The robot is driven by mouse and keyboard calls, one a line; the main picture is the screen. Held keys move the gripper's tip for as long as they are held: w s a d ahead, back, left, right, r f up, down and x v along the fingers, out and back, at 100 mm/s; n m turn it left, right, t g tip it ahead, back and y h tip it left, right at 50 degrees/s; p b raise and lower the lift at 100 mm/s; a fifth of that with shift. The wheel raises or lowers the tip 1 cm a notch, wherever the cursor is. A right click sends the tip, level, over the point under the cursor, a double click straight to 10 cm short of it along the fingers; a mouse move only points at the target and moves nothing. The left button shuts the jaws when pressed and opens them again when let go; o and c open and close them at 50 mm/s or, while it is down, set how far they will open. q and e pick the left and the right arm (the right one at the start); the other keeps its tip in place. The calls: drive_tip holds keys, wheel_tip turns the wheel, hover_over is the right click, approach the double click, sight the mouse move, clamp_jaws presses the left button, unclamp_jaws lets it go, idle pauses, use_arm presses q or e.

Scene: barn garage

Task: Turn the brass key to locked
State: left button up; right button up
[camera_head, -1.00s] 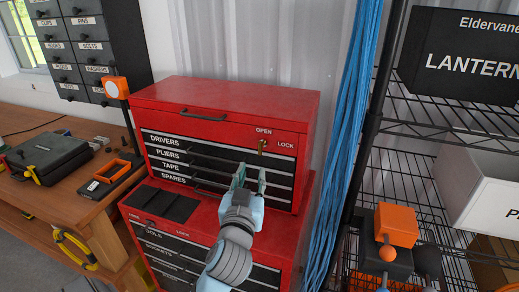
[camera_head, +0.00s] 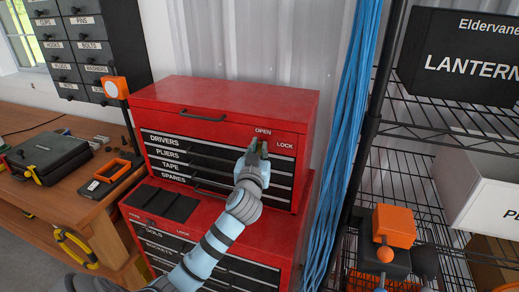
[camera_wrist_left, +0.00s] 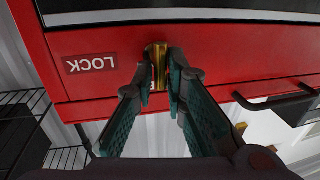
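The brass key (camera_wrist_left: 157,52) stands in the front of the red tool chest (camera_head: 225,92), beside the LOCK label (camera_wrist_left: 90,63). In the head view my left gripper (camera_head: 258,146) is at the key, below the OPEN label (camera_head: 263,132) and left of the LOCK label (camera_head: 292,146), and largely hides it. In the left wrist view the two green-padded fingers (camera_wrist_left: 159,75) sit on either side of the key, close against it, and look shut on it. Part of the label behind the fingers is hidden. My right gripper is not in view.
Blue cables (camera_head: 346,130) hang right of the chest, next to black wire shelving (camera_head: 440,135). A workbench (camera_head: 95,205) with a dark case (camera_head: 47,152) stands left.

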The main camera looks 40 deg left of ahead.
use_arm(q)
drive_tip(key=shift+d, duration=0.15)
clamp_jaws()
drive_tip(key=m+t, duration=0.1)
drive_tip(key=m, duration=0.4)
drive_tip(key=m+b, duration=0.1)
drive_tip(key=m, duration=0.3)
drive_tip(key=shift+d+f+m+t, duration=0.1)
drive_tip(key=shift+f+m+t, duration=0.1)
drive_tip(key=shift+m+t, duration=0.2)
drive_tip(key=m+t+h, duration=0.1)
drive_tip(key=m, duration=0.4)
drive_tip(key=shift+f+m+t+h+p, duration=0.1)
drive_tip(key=shift+m+t+h+p, duration=0.2)
drive_tip(key=shift+m, duration=1)
drive_tip(key=shift+f+m+t+h+p, duration=0.1)
drive_tip(key=shift+m+h, duration=0.3)
drive_tip(key=shift+m, duration=0.9)
drive_tip(key=shift+r, duration=0.1)
